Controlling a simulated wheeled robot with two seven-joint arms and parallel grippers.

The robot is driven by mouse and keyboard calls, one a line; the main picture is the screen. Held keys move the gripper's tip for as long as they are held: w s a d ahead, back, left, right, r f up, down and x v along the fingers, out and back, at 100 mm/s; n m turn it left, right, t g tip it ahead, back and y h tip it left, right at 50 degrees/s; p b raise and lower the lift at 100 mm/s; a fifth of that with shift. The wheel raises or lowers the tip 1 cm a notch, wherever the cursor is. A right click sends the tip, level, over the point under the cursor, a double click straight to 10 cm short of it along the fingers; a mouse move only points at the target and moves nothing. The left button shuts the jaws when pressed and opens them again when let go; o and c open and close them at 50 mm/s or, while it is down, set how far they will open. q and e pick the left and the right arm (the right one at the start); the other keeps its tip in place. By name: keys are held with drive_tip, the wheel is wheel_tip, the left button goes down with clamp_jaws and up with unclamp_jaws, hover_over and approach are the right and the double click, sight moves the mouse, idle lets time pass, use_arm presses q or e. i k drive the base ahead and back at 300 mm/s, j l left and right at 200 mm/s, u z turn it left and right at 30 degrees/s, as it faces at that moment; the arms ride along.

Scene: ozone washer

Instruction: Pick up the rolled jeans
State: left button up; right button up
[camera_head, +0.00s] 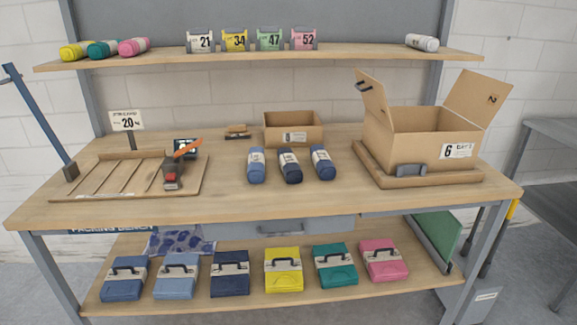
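Three rolled jeans lie side by side on the middle of the workbench, pointing toward me, each with a pale label. The left roll (256,165) is medium blue, the middle roll (290,166) is dark navy, and the right roll (322,162) is blue. They are slightly apart from each other and nothing covers them. Neither of my grippers shows in the head view.
A small open carton (293,130) stands behind the rolls. A large open box (428,133) sits on the right, and a slatted wooden tray (115,178) with a red-and-orange tool (173,177) on the left. The bench (300,203) is clear in front of the rolls.

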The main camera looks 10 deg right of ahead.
sight(292, 171)
drive_tip(key=i+l, duration=1.4)
drive_tip(key=i+u, duration=0.05)
